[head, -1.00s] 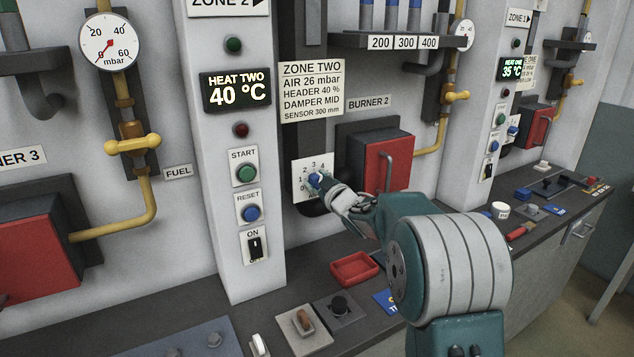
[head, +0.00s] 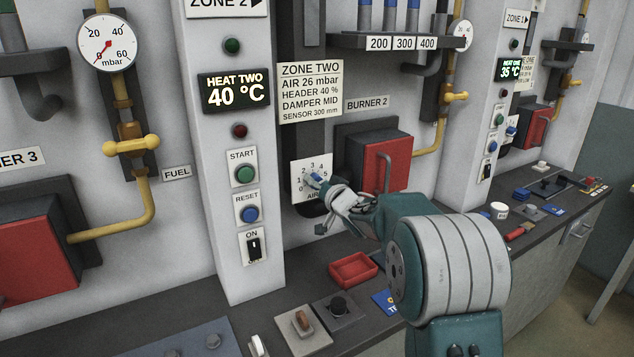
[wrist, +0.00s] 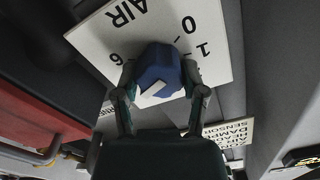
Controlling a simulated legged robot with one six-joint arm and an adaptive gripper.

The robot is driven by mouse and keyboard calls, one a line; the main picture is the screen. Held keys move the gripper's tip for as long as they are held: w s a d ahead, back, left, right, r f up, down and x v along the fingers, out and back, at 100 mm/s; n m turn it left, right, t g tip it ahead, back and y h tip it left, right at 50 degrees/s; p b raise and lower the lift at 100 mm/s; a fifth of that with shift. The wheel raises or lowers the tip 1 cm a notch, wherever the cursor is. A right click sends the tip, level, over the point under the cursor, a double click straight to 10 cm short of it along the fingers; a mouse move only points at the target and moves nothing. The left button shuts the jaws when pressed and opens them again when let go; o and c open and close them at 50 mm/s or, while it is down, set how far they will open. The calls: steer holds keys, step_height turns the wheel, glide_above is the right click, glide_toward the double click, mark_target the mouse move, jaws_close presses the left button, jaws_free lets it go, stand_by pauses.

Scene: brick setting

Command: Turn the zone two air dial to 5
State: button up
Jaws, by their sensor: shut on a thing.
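The zone two air dial is a blue knob (head: 315,180) on a white plate (head: 298,167) marked with numbers and AIR, left of the red burner 2 box. My gripper (wrist: 158,82) is shut on the knob (wrist: 158,68), one finger on each side. In the wrist view the plate appears turned round, with AIR, 0, 1 and 6 readable. The knob's white pointer line slants to the lower left there, just below the 6 side. The numeral at its end is hidden by my gripper. The head view also shows my gripper (head: 329,186) at the dial.
The ZONE TWO sign (head: 311,92) above reads AIR 26 mbar. The red burner box (head: 388,163) with a handle stands close right of my gripper. Below, the bench holds a red tray (head: 353,282) and switch boxes. A pillar with START, RESET and ON controls stands left.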

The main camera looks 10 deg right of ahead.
steer(key=shift+f+m, duration=0.45)
steer(key=shift+m, duration=0.55)
steer(key=o, duration=1.1)
steer(key=shift+w, duration=0.1)
steer(key=shift+o, duration=0.2)
steer(key=shift+r, duration=0.25)
steer(key=shift+s+d, duration=0.1)
steer(key=shift+s, duration=0.15)
steer(key=v, duration=1.1)
steer(key=shift+s, duration=0.2)
